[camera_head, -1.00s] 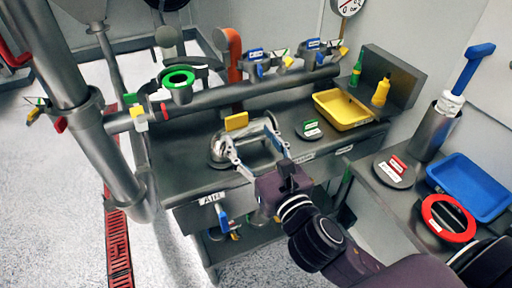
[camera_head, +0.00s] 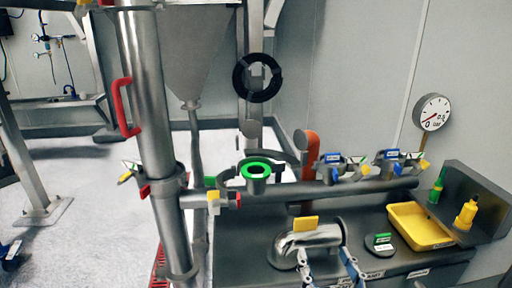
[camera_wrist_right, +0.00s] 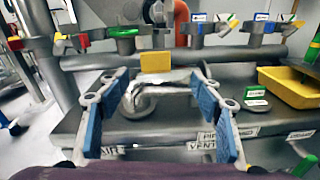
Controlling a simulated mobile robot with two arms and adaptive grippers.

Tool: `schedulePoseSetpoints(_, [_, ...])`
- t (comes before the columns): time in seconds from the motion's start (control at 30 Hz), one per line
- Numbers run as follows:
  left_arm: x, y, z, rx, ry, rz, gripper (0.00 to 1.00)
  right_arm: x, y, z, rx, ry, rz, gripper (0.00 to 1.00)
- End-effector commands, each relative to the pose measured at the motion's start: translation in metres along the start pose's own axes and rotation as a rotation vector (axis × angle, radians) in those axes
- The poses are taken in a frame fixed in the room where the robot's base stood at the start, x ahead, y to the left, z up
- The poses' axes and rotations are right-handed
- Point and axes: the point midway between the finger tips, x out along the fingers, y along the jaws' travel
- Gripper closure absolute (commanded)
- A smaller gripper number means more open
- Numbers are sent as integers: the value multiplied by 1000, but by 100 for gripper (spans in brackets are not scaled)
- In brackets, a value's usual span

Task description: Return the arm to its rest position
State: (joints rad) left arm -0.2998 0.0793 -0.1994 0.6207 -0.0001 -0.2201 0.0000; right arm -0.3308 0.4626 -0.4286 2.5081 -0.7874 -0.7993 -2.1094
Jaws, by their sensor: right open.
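My right gripper (camera_head: 332,272) shows at the bottom edge of the head view, with only its blue-padded fingers in sight. In the right wrist view its two fingers (camera_wrist_right: 158,115) stand wide apart with nothing between them. Beyond them a shiny curved metal pipe piece (camera_wrist_right: 165,92) with a yellow tag (camera_wrist_right: 155,62) lies on the grey bench; it also shows in the head view (camera_head: 318,238). The fingers are on the near side of it. The rest of my right arm is out of the head view. My left gripper is not in view.
A horizontal pipe (camera_head: 300,193) with blue-tagged valves (camera_head: 333,165) runs above the bench. A green-ringed port (camera_head: 257,171) stands on it. A yellow tray (camera_head: 420,227) and yellow bottle (camera_head: 466,214) are at the right. A thick vertical pipe (camera_head: 148,90) stands at the left.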

Motion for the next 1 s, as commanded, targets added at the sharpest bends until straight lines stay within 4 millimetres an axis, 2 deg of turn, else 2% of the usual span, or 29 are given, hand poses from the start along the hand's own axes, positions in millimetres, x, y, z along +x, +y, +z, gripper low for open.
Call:
schedulePoseSetpoints(0.17, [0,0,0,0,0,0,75,-5,-29,-42,416,130,-133,41])
schedulePoseSetpoints(0.27, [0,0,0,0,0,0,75,-14,-45,-74,710,206,-252,41])
schedulePoseSetpoints(0.5, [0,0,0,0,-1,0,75,-54,-68,-151,1380,311,-613,41])
schedulePoseSetpoints(0.7, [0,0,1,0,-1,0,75,-102,-70,-207,1871,300,-1001,41])
schedulePoseSetpoints(0.8, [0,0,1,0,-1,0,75,-127,-66,-229,2067,258,-1207,41])
schedulePoseSetpoints(1.0, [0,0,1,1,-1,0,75,-176,-52,-260,2347,113,-1607,41])
